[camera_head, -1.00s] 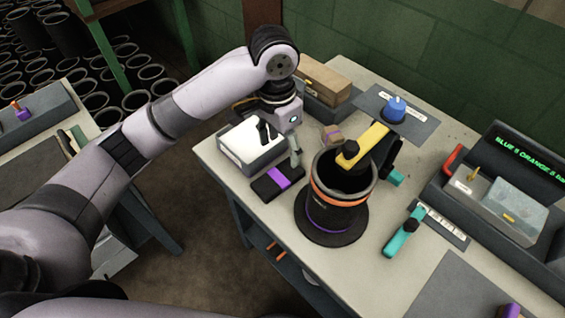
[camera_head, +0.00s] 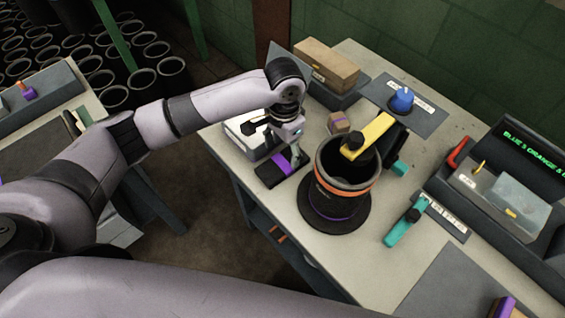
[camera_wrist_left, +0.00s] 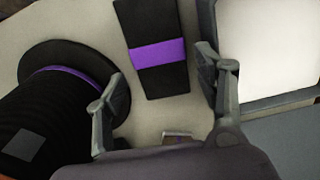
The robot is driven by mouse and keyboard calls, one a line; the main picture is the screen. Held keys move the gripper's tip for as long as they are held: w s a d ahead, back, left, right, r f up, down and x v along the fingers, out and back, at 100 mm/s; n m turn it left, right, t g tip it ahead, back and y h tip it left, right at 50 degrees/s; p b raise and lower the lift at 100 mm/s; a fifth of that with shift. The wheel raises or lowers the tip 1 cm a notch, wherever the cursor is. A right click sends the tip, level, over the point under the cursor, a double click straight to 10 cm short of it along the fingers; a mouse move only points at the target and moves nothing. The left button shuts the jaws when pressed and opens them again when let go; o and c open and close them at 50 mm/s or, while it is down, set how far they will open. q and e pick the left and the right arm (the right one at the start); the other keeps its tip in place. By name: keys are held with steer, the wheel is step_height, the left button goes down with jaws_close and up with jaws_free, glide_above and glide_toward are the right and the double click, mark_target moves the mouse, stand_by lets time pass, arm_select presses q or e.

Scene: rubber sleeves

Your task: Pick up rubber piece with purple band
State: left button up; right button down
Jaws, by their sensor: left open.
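The black rubber piece with a purple band (camera_head: 275,171) lies flat on the table, left of a black rubber sleeve. In the left wrist view the piece (camera_wrist_left: 163,76) lies ahead of and between the two fingers, its purple band across its middle. My left gripper (camera_head: 283,152) is open and empty, just above the piece in the head view, partly covering it. In the left wrist view the open fingers (camera_wrist_left: 158,88) stand to either side of the piece, apart from it. My right gripper is not seen.
The black sleeve (camera_head: 322,190) with orange and purple bands stands close beside the piece, a yellow-handled tool at its mouth. A white-topped box (camera_head: 237,130) is on the other side. A teal tool (camera_head: 405,226) and console (camera_head: 500,195) are to the right.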

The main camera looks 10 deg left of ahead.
mark_target(286, 160)
arm_select(q)
steer(key=f, duration=0.5)
steer(key=shift+w+d+p, duration=0.15)
steer(key=shift+d+p, duration=0.05)
steer(key=shift+p, duration=0.2)
steer(key=shift+c, duration=0.4)
steer(key=shift+r, duration=0.1)
steer(key=c, duration=0.9)
